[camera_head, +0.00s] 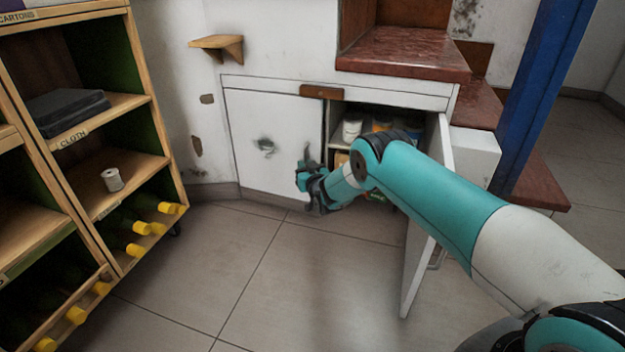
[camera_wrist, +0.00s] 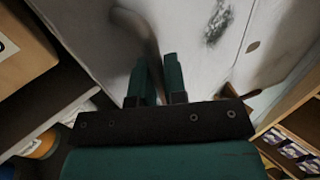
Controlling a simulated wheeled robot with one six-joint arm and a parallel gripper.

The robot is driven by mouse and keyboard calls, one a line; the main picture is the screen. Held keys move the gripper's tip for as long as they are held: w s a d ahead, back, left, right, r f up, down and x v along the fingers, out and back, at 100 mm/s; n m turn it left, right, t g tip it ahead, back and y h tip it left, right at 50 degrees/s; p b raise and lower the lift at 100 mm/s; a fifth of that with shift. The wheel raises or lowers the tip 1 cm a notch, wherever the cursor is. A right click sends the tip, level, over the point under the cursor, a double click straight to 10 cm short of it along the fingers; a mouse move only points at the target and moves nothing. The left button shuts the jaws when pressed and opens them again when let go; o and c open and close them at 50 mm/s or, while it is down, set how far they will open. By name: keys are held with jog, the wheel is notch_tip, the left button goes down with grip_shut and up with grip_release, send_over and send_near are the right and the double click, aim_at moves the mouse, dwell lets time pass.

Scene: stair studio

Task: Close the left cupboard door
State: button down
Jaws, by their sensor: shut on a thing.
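The left cupboard door (camera_head: 270,140) is a white panel with a grey smudge. It lies flush or nearly flush with the cupboard front; I cannot tell whether a small gap remains. It also fills the upper part of the wrist view (camera_wrist: 185,35). My gripper (camera_head: 306,168) is at the door's right side. In the wrist view, my gripper (camera_wrist: 158,72) has its teal fingers around a blurred, curved handle (camera_wrist: 148,35) on that door. The fingers hide part of the handle, and my arm covers part of the cupboard opening.
The right cupboard door (camera_head: 424,215) stands wide open towards me, showing jars (camera_head: 352,130) on a shelf inside. A wooden shelf unit (camera_head: 75,150) with bottles stands at the left. Red stair steps (camera_head: 400,52) rise above the cupboard. The tiled floor (camera_head: 240,270) in front is clear.

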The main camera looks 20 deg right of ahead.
jog(key=shift+w+d+b, duration=0.3)
jog(key=shift+w, duration=0.25)
jog(key=shift+d, duration=0.1)
jog(key=c, duration=1.5)
grip_release()
jog(key=shift+o, duration=0.2)
jog(key=shift+d, duration=0.1)
jog(key=s+p, duration=1.6)
jog(key=s, duration=0.1)
jog(key=shift+s+d+p, duration=0.2)
jog(key=shift+d+p, duration=0.1)
jog(key=shift+d, duration=0.15)
